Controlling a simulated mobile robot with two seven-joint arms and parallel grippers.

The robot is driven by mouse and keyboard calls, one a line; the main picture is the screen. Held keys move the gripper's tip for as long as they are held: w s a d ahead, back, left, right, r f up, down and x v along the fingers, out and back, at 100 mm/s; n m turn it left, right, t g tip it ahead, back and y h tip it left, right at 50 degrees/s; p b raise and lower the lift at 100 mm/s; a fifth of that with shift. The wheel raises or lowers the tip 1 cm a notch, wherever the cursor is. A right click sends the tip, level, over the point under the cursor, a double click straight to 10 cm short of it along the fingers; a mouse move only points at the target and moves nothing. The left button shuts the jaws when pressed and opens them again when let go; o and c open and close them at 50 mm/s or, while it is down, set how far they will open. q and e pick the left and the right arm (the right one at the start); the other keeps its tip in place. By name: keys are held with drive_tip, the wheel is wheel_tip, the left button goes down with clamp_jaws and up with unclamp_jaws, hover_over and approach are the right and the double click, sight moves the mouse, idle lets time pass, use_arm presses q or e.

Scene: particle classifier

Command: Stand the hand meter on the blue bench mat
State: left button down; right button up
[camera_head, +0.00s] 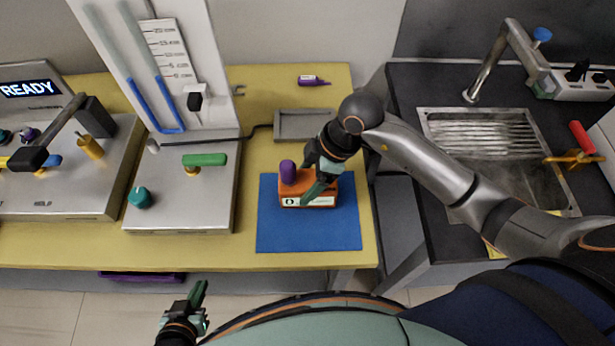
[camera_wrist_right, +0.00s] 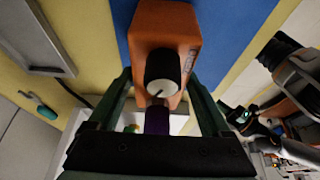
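The hand meter (camera_head: 318,201) is an orange box with a white label strip on its front and a purple cap on top. It appears over the blue bench mat (camera_head: 310,236); whether its base touches the mat cannot be told. My right gripper (camera_head: 317,187) reaches it from above, one finger crossing its front. In the right wrist view the orange meter (camera_wrist_right: 167,25), with a black-and-white knob, lies between the fingers, which seem to press its sides. The mat (camera_wrist_right: 235,30) is behind it. My left gripper (camera_head: 198,303) is low, in front of the bench, away from everything.
A grey tray (camera_head: 290,137) and a purple marker-like item (camera_head: 313,81) lie behind the mat. A metal box with a green handle (camera_head: 204,160) and a tube panel stand left. A sink (camera_head: 480,128) is on the dark counter right. The front of the mat is clear.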

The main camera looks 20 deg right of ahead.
drive_tip(key=shift+o, duration=1.1)
drive_tip(key=shift+r, duration=0.15)
drive_tip(key=v, duration=1.2)
drive_tip(key=shift+p, duration=0.4)
drive_tip(key=shift+s, duration=0.1)
